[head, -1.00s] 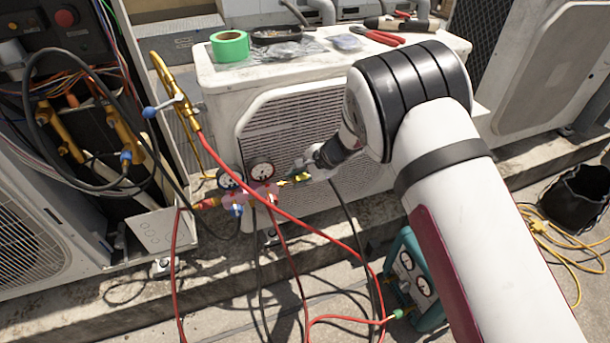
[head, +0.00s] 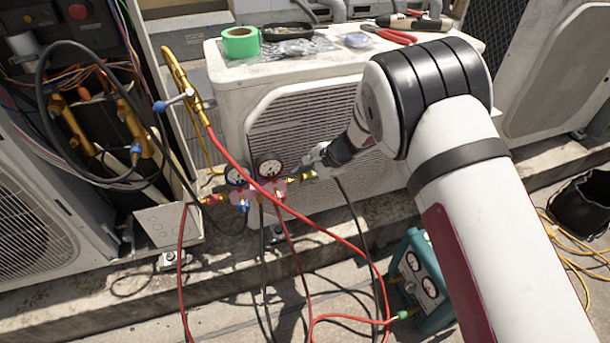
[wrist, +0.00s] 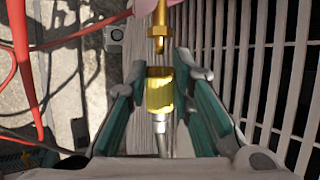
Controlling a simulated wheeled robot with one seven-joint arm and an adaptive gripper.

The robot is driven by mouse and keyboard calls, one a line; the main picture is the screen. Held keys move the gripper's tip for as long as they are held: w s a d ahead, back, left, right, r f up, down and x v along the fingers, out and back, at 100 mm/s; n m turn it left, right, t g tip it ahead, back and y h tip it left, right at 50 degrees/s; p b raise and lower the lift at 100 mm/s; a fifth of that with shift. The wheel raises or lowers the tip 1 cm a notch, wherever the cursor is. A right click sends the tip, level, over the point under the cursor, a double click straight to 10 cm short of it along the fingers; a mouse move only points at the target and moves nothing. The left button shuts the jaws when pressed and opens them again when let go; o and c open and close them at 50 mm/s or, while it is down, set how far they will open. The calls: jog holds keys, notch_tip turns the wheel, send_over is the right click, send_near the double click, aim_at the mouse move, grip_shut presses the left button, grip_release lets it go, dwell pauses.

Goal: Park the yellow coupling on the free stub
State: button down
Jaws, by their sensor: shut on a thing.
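The yellow coupling (wrist: 159,97) is a ribbed gold cylinder with a hose running from its rear. My gripper (wrist: 160,76) is shut on it, with a teal finger pad on each side. The free stub (wrist: 159,36) is a brass fitting with a hex collar, pointing at the coupling's mouth. They look lined up, with a small gap between them in the wrist view. In the head view my gripper (head: 318,166) is at the right end of the gauge manifold (head: 252,192), where the stub sticks out; the coupling is small and partly hidden there.
A red hose (head: 310,226) crosses in front of the manifold, and dark hoses hang below. The condenser grille (head: 300,112) is close behind my gripper. A teal gauge unit (head: 425,280) stands on the ground. Tape and tools lie on the condenser top.

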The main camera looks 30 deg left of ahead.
jog(key=shift+s+a+b, duration=0.35)
jog(key=shift+s+a, duration=0.6)
jog(key=shift+s, duration=0.2)
dwell(2.3)
jog(key=c, duration=1.3)
grip_release()
jog(key=shift+w, duration=0.1)
jog(key=shift+w+d, duration=1.25)
jog(key=shift+w, duration=0.2)
jog(key=shift+w+d, duration=1.25)
jog(key=shift+w, duration=0.15)
